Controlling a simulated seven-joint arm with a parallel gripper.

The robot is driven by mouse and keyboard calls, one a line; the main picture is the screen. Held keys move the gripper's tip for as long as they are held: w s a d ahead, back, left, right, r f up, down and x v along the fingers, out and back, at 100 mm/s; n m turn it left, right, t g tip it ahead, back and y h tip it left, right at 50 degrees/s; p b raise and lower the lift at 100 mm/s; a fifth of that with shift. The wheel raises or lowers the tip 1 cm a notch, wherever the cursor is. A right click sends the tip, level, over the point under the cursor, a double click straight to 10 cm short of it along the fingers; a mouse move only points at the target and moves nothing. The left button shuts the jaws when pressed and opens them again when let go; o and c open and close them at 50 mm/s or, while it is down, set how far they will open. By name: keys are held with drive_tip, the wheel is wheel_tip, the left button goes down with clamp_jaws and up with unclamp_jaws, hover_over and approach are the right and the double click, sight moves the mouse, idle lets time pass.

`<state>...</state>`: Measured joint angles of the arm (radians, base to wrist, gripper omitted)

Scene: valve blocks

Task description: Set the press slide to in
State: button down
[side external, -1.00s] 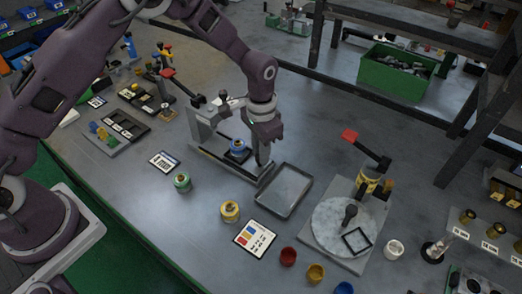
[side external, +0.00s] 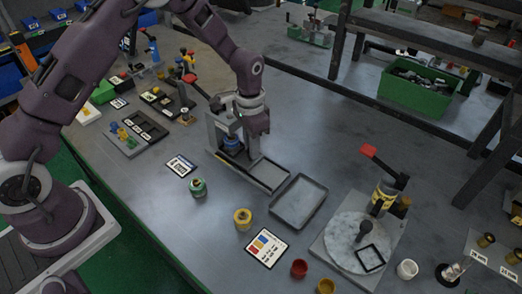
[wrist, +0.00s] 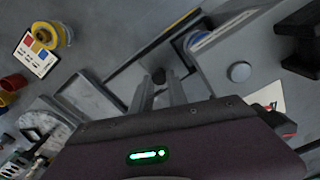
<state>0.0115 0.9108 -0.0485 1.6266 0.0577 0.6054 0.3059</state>
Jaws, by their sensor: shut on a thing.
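The press (side external: 219,130) is a grey frame with a red-tipped lever. Its slide carries a blue piece (side external: 232,146), which sits under the press head, inside the frame. A bare stretch of the grey slide track (side external: 268,175) runs out to the lower right. My gripper (side external: 251,146) is low at the right side of the press frame. In the wrist view its fingers (wrist: 160,90) are closed around a small dark knob (wrist: 158,75) of the slide. The blue piece shows partly in the wrist view (wrist: 194,39). The fingertips are mostly hidden in the side view.
A grey tray (side external: 299,202) lies just right of the track. A round-plate station (side external: 358,240) with a red-tipped lever is at the right.

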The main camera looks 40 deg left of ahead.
drive_tip(key=shift+w+a, duration=0.1)
drive_tip(key=shift+a, duration=0.2)
drive_tip(key=c, duration=1.3)
unclamp_jaws()
wheel_tip(320, 180, up, 7)
drive_tip(key=shift+r, duration=0.1)
